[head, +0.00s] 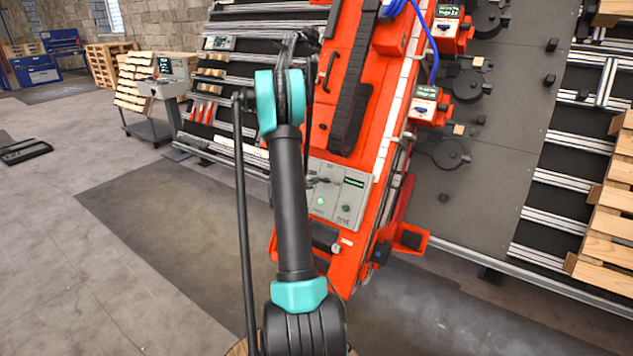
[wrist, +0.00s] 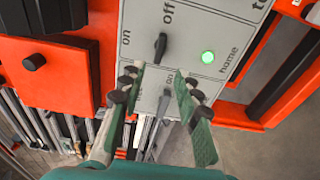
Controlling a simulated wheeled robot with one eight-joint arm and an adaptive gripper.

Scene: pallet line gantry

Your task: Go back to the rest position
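My gripper (wrist: 161,75) is open in the wrist view, with its two green-padded fingers apart and nothing seen between them. It is in front of a grey control panel (wrist: 222,22). A dark switch (wrist: 160,46) marked "on" and "off" sits just beyond the fingertips; I cannot tell if they touch it. A green light (wrist: 208,57) is lit near the word "home". In the head view, the panel (head: 353,190) is on the orange gantry (head: 343,252), with its green light lit. My upright arm hides part of the panel there, and the gripper is hard to make out.
The orange gantry (wrist: 52,85) is also close around the panel in the wrist view. Black roller stations (head: 466,84) and wooden pallets (head: 608,222) stand right. A monitor stand (head: 172,88) and more pallets (head: 133,83) stand back left. Open floor (head: 60,235) lies left.

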